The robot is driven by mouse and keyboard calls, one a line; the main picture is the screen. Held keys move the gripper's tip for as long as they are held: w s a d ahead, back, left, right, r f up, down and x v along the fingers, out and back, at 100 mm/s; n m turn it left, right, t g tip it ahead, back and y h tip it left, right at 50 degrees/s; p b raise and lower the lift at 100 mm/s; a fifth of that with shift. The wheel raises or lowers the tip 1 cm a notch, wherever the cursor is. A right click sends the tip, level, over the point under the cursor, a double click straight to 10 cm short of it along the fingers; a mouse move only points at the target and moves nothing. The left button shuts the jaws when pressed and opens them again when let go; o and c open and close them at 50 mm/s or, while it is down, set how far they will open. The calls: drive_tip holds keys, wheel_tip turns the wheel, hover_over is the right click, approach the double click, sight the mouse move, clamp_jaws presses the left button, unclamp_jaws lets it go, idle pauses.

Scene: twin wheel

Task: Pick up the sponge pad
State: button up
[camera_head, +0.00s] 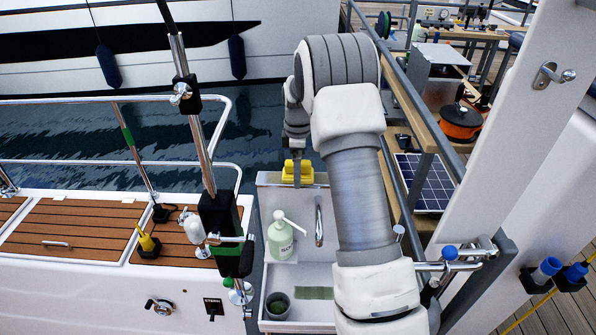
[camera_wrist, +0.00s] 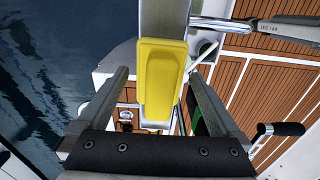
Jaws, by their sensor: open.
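A yellow block-shaped pad (camera_wrist: 161,80) with a rounded raised top, which looks like the sponge pad, lies between my gripper's fingers in the wrist view. In the head view the yellow pad (camera_head: 306,172) is at the far edge of the white sink unit (camera_head: 264,220), partly hidden by my gripper (camera_head: 297,178). My gripper, also in the wrist view (camera_wrist: 158,76), is open, with one finger on each side of the pad and visible gaps. I cannot tell how far above the pad the fingertips are.
The sink unit holds a pump bottle (camera_head: 281,240), a curved tap (camera_head: 319,222), a dark cup (camera_head: 278,305) and a flat green strip (camera_head: 314,293). A black-clad post (camera_head: 222,225) stands to the left. Water (camera_head: 150,135) lies beyond the unit.

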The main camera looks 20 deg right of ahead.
drive_tip(key=c, duration=1.4)
drive_tip(key=shift+r, duration=0.15)
wheel_tip(320, 180, up, 4)
drive_tip(key=shift+w+r+b, duration=0.1)
drive_tip(key=shift+b, duration=0.2)
drive_tip(key=s+d+r, duration=0.2)
drive_tip(key=s, duration=0.1)
drive_tip(key=s+d+r+b, duration=0.1)
drive_tip(key=s+d+r, duration=0.1)
drive_tip(key=s, duration=0.1)
drive_tip(key=s+d+r, duration=0.2)
drive_tip(key=s+d, duration=0.1)
drive_tip(key=shift+s+d+r, duration=0.1)
drive_tip(key=shift+s+r, duration=0.1)
drive_tip(key=shift+r, duration=0.1)
drive_tip(key=o, duration=0.6)
drive_tip(key=c, duration=0.4)
